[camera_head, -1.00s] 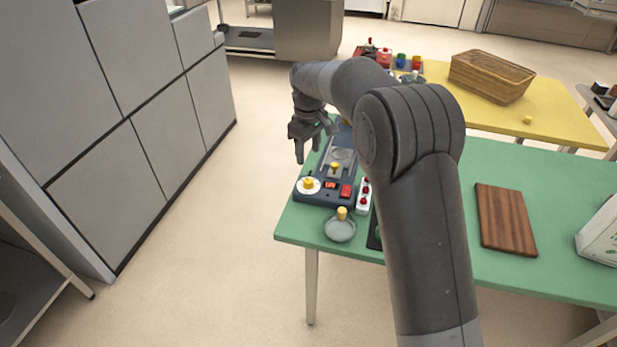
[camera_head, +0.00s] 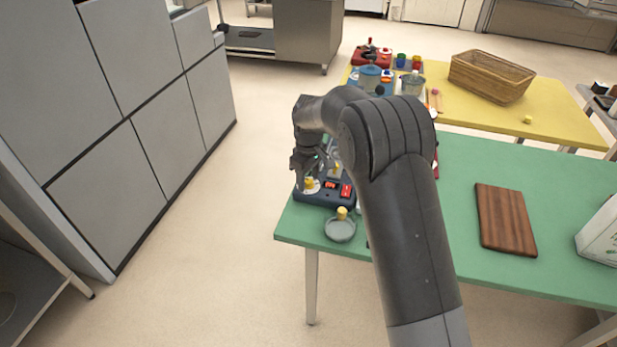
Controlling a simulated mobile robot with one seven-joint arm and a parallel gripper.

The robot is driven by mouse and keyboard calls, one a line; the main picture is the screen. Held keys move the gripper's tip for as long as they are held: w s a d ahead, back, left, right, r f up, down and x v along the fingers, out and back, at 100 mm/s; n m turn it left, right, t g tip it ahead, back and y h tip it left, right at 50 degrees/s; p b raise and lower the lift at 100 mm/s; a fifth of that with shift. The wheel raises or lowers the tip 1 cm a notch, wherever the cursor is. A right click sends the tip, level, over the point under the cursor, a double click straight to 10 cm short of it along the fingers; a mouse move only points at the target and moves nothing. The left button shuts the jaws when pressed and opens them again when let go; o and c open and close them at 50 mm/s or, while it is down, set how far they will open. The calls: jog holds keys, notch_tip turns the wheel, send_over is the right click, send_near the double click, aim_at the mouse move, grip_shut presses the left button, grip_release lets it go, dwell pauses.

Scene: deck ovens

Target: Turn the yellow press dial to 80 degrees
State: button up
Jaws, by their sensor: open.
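The yellow press dial (camera_head: 310,183) sits on a white round plate at the front left corner of the dark blue press (camera_head: 325,201) on the green table. My gripper (camera_head: 309,184) points down over the dial, with its fingers spread and open. The fingertips are at about the dial's height in the picture. I cannot tell whether they touch it. Part of the white plate and the rear of the press are hidden behind my gripper and arm. The red display and red switch at the press's front show.
A grey round dish with a yellow knob (camera_head: 340,229) stands in front of the press, near the green table's (camera_head: 465,165) edge. A brown striped board (camera_head: 507,218) lies to the right. A yellow table (camera_head: 545,108) with a wicker basket (camera_head: 490,76) is behind. Floor is clear to the left.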

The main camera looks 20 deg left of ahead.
jog(key=c, duration=1)
jog(key=shift+o, duration=0.2)
jog(key=shift+m, duration=0.4)
jog(key=m, duration=1.1)
jog(key=shift+m, duration=2.1)
